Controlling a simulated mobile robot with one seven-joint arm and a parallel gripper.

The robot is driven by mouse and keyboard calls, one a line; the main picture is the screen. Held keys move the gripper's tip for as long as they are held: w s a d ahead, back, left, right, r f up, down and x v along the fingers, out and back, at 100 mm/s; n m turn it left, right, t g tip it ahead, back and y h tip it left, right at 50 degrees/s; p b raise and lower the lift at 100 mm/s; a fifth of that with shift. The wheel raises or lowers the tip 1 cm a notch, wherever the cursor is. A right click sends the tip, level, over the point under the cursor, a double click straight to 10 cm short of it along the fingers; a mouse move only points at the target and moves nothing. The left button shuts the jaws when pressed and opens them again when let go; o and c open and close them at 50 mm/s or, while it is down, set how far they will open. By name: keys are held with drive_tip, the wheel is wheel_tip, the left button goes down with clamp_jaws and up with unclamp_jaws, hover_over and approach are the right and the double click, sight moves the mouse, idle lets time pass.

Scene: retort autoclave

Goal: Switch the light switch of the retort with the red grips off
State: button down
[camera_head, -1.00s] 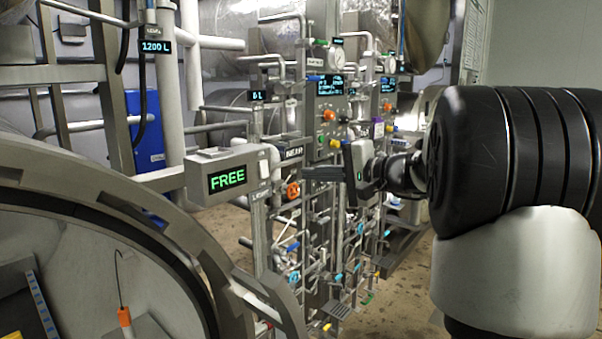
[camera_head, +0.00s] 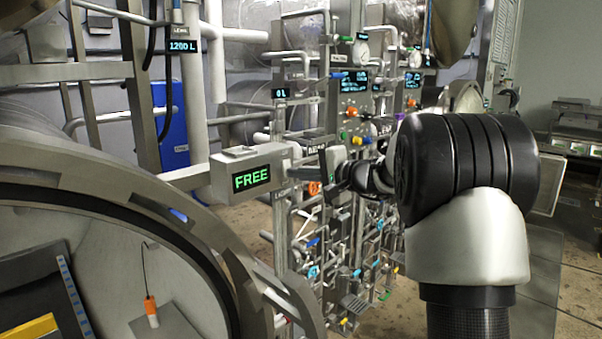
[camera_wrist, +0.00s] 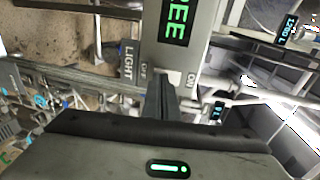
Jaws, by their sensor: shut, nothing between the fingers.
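A grey box with a green FREE display (camera_head: 251,178) stands beside the large round retort opening (camera_head: 215,255). My gripper (camera_head: 298,173) is shut and empty, its fingertips at the right side of this box. In the wrist view the closed fingers (camera_wrist: 160,82) reach to the panel between the OFF and ON marks, next to the LIGHT label (camera_wrist: 128,60). The fingers cover the light switch there, so its position is hidden. I cannot tell whether they touch it. The FREE display also shows in the wrist view (camera_wrist: 175,18). I cannot make out red grips.
Pipes and valves with coloured handles, including an orange knob (camera_head: 314,188), crowd the space below and behind my gripper. A control panel with a blue-lit screen (camera_head: 355,82) stands further back. A blue cabinet (camera_head: 172,125) is behind the frame. Open floor lies at the right.

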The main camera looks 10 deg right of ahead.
drive_tip(key=shift+f, duration=0.1)
drive_tip(key=t+b, duration=0.1)
drive_tip(key=b, duration=0.4)
drive_tip(key=t+y+b, duration=0.1)
drive_tip(key=b, duration=0.4)
drive_tip(key=y+b, duration=0.1)
drive_tip(key=b, duration=0.5)
drive_tip(key=shift+w+a+f+t, duration=0.25)
drive_tip(key=shift+a+t, duration=0.05)
drive_tip(key=shift+t, duration=0.1)
